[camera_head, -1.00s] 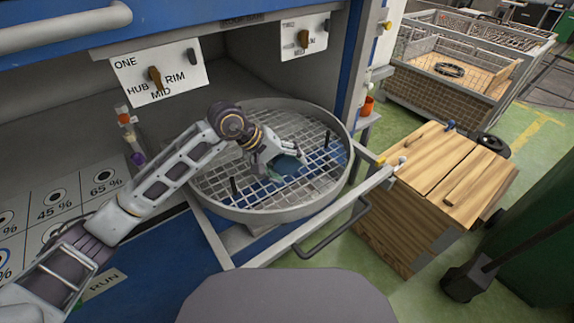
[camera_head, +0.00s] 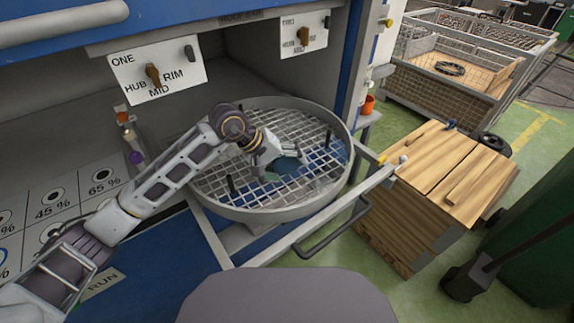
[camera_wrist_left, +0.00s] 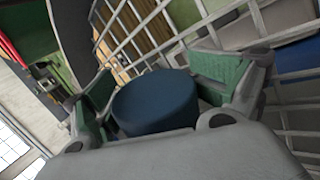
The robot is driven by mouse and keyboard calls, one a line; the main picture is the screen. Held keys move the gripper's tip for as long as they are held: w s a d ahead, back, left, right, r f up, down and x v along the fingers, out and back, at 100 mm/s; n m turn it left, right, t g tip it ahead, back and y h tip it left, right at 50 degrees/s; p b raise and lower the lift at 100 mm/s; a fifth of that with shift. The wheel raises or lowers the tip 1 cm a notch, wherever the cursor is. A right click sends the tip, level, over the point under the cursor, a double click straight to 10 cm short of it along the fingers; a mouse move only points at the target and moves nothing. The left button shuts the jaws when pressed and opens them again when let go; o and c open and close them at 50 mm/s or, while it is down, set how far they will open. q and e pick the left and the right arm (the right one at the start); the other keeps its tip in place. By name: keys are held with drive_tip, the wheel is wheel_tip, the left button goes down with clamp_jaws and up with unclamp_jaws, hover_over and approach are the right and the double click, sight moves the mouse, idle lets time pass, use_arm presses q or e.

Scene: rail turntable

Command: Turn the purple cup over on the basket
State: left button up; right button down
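My left gripper (camera_head: 279,166) is over the round wire basket (camera_head: 285,210). A dark blue, round, cup-like thing (camera_head: 289,167) is at its fingers; its colour looks more blue than purple. In the left wrist view this round thing (camera_wrist_left: 155,102) sits between the two green-padded fingers (camera_wrist_left: 158,88). The pads are close on both sides, but I cannot tell whether they press on it. The palm hides its near part. A small purple thing (camera_head: 137,157) is at the left, outside the basket. My right gripper is not in view.
The basket's raised rim and upright dark pegs (camera_head: 327,139) surround my gripper. A panel with a knob (camera_head: 153,75) is behind on the left. An orange cup (camera_head: 367,104) stands on a side ledge. A wooden box (camera_head: 440,185) stands to the right.

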use_arm(q)
drive_tip(key=shift+o, duration=0.8)
drive_tip(key=shift+f, duration=0.1)
drive_tip(key=shift+r, duration=0.2)
drive_tip(key=shift+a+r, duration=0.1)
drive_tip(key=shift+r, duration=0.05)
drive_tip(key=shift+a+r, duration=0.3)
drive_tip(key=shift+r, duration=0.15)
drive_tip(key=v, duration=1)
drive_tip(key=shift+a+r, duration=0.2)
drive_tip(key=shift+r, duration=0.1)
drive_tip(key=shift+s+f, duration=0.1)
drive_tip(key=shift+s, duration=0.1)
